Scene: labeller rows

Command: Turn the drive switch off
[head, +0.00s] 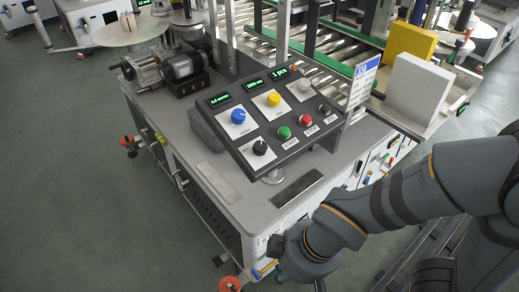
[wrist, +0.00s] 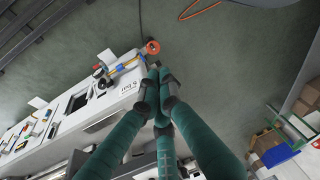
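The control panel (head: 270,112) stands tilted on the grey machine cabinet (head: 228,208) in the head view. It carries blue, yellow, white and black knobs, and a row of green, red and black buttons. Its labels are too small to tell which control is the drive switch. In the wrist view, small dark round fittings (wrist: 101,78) sit on the white cabinet face, left of my fingertips. They are too small to name. My gripper (wrist: 158,80) has its teal fingers drawn together at the tips, with nothing visible between them. In the head view it is largely hidden beyond my wrist, near the cabinet's lower front corner.
An orange-red caster (wrist: 152,47) is just beyond my fingertips in the wrist view. A roller conveyor (head: 333,50) runs behind the panel, with a yellow box (head: 411,42) and a white box (head: 419,88) beside it. The floor (head: 80,190) left of the cabinet is clear.

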